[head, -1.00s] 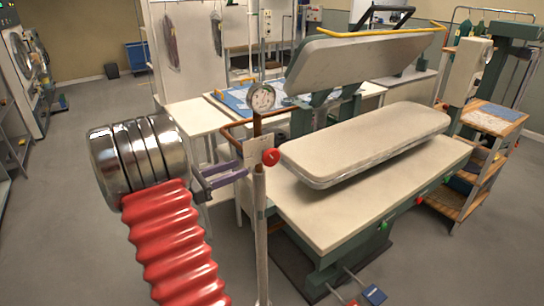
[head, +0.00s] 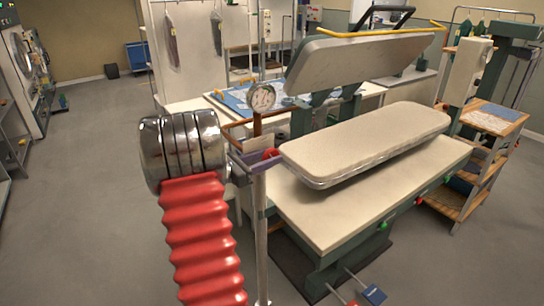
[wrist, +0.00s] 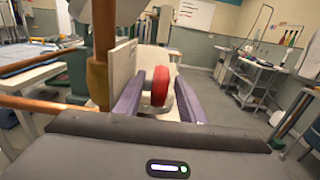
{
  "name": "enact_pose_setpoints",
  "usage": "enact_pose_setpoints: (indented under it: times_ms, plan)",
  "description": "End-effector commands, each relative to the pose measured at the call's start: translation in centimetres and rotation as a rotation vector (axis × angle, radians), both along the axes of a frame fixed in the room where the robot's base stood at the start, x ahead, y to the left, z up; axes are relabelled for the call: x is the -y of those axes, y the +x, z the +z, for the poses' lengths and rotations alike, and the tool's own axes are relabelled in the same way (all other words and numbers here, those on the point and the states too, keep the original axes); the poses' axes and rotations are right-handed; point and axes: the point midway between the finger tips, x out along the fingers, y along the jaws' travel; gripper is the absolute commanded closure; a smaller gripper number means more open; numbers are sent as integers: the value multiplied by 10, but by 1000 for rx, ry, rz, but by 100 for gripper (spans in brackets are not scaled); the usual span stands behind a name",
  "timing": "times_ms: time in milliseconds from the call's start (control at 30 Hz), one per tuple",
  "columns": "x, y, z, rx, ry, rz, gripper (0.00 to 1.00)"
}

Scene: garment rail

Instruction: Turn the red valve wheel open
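The red valve wheel (head: 271,153) sits on a light plate at the upright pipe, below a round dial gauge (head: 262,97). In the head view it is partly hidden by my gripper's purple fingers (head: 262,159). In the wrist view the wheel (wrist: 160,86) is seen edge-on between the two fingertips (wrist: 159,88). My gripper is open, with a finger on each side of the wheel and a narrow gap showing on both sides. How deep the wheel lies between the fingers is hard to tell.
A copper-coloured pipe (wrist: 40,106) runs across to the left, joining the upright pipe (wrist: 103,45) close to my left finger. The pressing table (head: 365,138) stands just right of the valve. Open floor (head: 80,220) lies to the left.

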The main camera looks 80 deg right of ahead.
Motion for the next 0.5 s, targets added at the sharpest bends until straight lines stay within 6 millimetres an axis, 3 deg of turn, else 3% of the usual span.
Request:
enact_pose_setpoints:
  times_ms: [433,500]
  plan:
    - [8,-8,0,0,0,-1,63]
    - [8,-8,0,0,0,-1,68]
